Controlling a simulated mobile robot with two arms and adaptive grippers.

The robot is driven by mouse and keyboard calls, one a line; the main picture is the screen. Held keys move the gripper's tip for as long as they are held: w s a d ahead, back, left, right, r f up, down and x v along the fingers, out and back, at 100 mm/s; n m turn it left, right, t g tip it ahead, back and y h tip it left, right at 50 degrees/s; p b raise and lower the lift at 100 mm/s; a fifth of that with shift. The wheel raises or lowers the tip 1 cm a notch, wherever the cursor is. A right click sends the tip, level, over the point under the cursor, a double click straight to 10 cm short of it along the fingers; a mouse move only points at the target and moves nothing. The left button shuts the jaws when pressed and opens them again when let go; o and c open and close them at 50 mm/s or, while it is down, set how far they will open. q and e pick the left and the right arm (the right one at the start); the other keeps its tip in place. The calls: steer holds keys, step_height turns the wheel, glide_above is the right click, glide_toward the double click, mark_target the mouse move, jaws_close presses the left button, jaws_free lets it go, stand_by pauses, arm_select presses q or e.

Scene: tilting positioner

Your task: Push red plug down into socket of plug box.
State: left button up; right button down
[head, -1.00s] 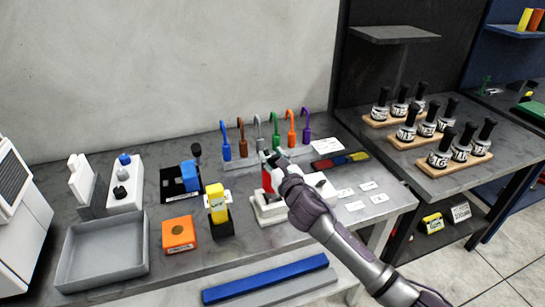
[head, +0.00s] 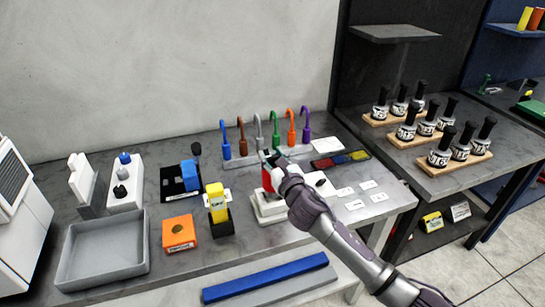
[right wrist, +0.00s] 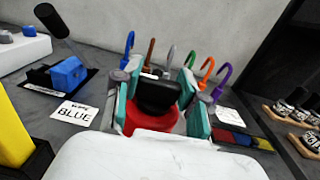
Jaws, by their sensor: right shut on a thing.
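The red plug (head: 267,181) stands upright at the white plug box (head: 268,210) near the middle of the bench. In the right wrist view, the red plug (right wrist: 150,121) has a black top between the teal finger pads. My right gripper (head: 271,163) is shut on the plug from above; it also shows in the right wrist view (right wrist: 158,98). The plug's lower end and the socket are hidden, so I cannot tell how deep the plug sits. My left gripper is not in view.
A yellow block (head: 215,198) in a black holder and an orange box (head: 179,233) stand left of the plug box. Several coloured hooks (head: 258,132) stand behind it. A grey tray (head: 102,252) is at the left. White labels (head: 355,204) lie to the right.

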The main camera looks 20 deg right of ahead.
steer(key=shift+f+b, duration=1.45)
steer(key=shift+f, duration=0.45)
steer(key=c, duration=0.6)
jaws_free()
steer(key=shift+o, duration=0.2)
steer(key=shift+s+f, duration=0.1)
steer(key=shift+s, duration=0.05)
steer(key=s+d, duration=0.1)
steer(key=s, duration=1)
steer(key=shift+s, duration=0.4)
